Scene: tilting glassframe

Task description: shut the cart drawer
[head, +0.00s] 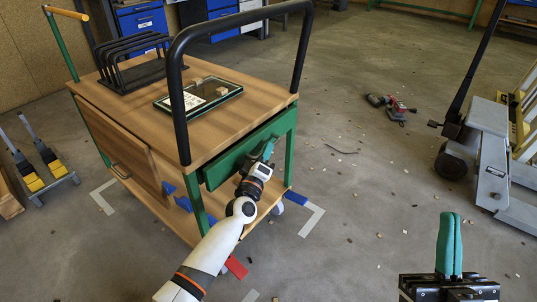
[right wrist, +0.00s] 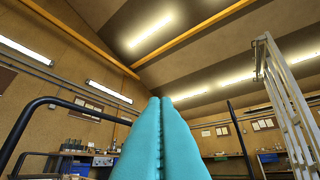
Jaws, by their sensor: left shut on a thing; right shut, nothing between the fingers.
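The cart (head: 213,133) has a wooden top, green legs and black tube handles. Its green drawer (head: 222,170) is under the top, on the side facing my left arm. A dark gap shows between the drawer's upper edge and the cart top; how far out the drawer stands is hard to tell. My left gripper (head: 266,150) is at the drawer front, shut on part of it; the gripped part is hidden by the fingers. My right gripper (head: 450,245) is shut and empty, pointing up, well right of the cart. Its teal fingers (right wrist: 160,140) fill the lower middle of the right wrist view.
A black rack (head: 140,65) and a glass-topped frame (head: 200,95) sit on the cart top. A pallet truck (head: 485,150) stands at the right. A red and dark tool (head: 393,107) and small scraps lie on the floor. Floor right of the cart is mostly open.

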